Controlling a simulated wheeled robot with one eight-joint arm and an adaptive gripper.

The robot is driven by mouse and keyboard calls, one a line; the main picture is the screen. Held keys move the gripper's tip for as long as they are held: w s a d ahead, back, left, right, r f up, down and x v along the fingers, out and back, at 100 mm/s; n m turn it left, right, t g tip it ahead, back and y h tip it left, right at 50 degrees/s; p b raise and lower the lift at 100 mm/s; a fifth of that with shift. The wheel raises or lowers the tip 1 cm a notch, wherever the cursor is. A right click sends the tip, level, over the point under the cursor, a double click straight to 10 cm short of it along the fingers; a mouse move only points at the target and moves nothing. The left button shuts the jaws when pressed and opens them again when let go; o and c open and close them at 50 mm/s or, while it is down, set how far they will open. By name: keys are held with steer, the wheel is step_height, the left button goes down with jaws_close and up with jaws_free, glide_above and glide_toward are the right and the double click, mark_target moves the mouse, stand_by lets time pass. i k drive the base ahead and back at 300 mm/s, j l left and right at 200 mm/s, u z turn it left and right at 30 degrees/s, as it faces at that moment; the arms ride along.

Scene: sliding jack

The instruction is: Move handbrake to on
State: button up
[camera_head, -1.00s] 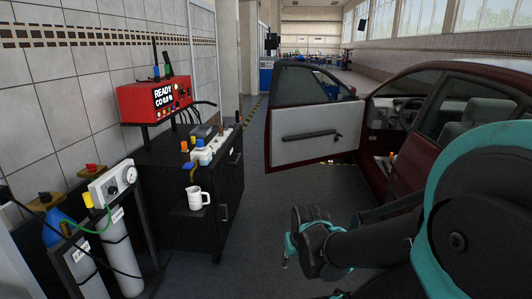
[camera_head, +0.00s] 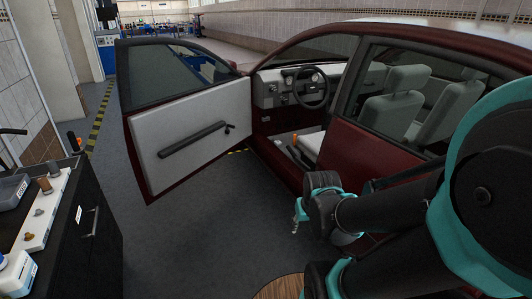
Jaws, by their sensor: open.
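A dark red car (camera_head: 375,150) stands at the right with its front door (camera_head: 190,135) swung wide open. Through the doorway I see the steering wheel (camera_head: 305,88) and grey seats. A small lever with an orange tip (camera_head: 295,139), which looks like the handbrake, stands low inside the opening; its exact position is too small to tell. My gripper (camera_head: 296,222) is outside the car, in front of the lever and below it in the picture. It is open and empty, pointing down, with its fingers small in view.
A black cabinet (camera_head: 85,235) with a white tray and bottle on top stands at the left. Grey floor (camera_head: 190,235) is free between cabinet and car. The open door blocks the way further left. The door sill and rear door frame the opening.

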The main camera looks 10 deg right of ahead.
mark_target(290, 151)
steer(key=i+z, duration=0.35)
steer(key=i, duration=0.5)
steer(key=i+j, duration=0.4)
steer(key=i+j+z, duration=0.1)
steer(key=i+j, duration=0.3)
steer(key=j, duration=0.2)
steer(key=i+j, duration=0.4)
steer(key=j, duration=0.15)
steer(key=i+j+z, duration=0.1)
steer(key=i+j, duration=0.3)
steer(key=j+z, duration=0.1)
steer(key=z, duration=0.3)
steer(key=j+z, duration=0.1)
steer(key=z, duration=0.25)
steer(key=i+j+z, duration=0.1)
steer(key=z, duration=0.3)
